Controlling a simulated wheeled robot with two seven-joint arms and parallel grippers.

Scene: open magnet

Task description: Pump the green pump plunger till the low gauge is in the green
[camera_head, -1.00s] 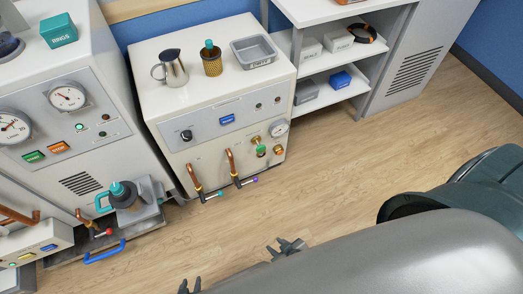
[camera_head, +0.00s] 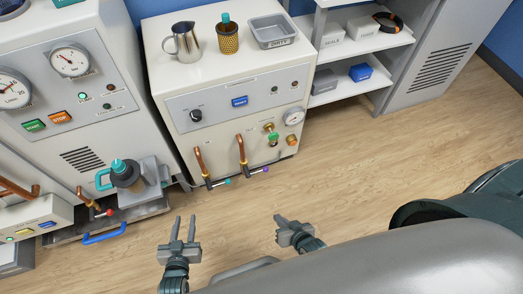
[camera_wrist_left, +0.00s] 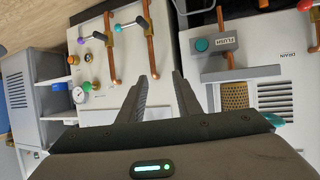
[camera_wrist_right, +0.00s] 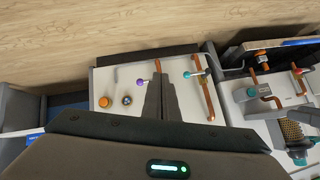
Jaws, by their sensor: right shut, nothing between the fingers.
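The green pump plunger (camera_head: 274,139) is a small green knob low on the right of the white cabinet's front. It also shows in the left wrist view (camera_wrist_left: 88,86). A small round white gauge (camera_head: 294,116) sits right of it near the cabinet's edge; its needle is too small to read. My left gripper (camera_head: 184,220) is open and empty above the floor, in front of the cabinet and left of the plunger. My right gripper (camera_head: 280,220) is shut and empty, well in front of the plunger. Neither gripper touches anything.
Two copper pipes with a teal-tipped lever (camera_head: 228,181) and a purple-tipped lever (camera_head: 266,169) jut from the cabinet left of the plunger. The wooden floor (camera_head: 370,150) is clear.

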